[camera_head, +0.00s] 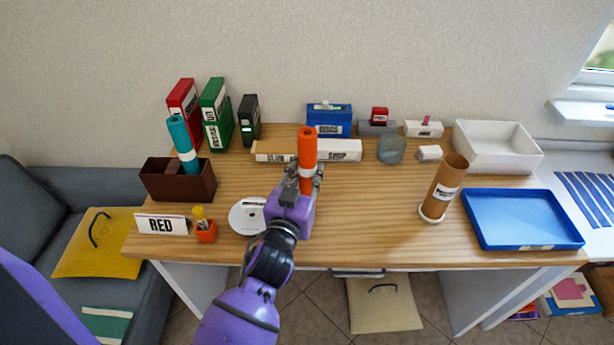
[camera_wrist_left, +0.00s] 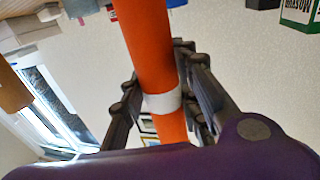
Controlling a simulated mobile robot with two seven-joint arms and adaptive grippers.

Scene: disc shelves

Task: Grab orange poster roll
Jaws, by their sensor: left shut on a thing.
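The orange poster roll (camera_head: 307,150) with a white band stands upright over the middle of the desk. My left gripper (camera_head: 304,182) is shut on it near its lower part. In the left wrist view the orange roll (camera_wrist_left: 147,50) runs between the two dark fingers of my left gripper (camera_wrist_left: 165,105), with its white band between them. The gripper hides the roll's lower end in the head view, so I cannot tell whether it touches the desk. My right gripper is not in view.
A brown box (camera_head: 180,188) holds a teal roll (camera_head: 182,143) at the left. A brown tube (camera_head: 444,185) stands at the right beside a blue tray (camera_head: 523,220).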

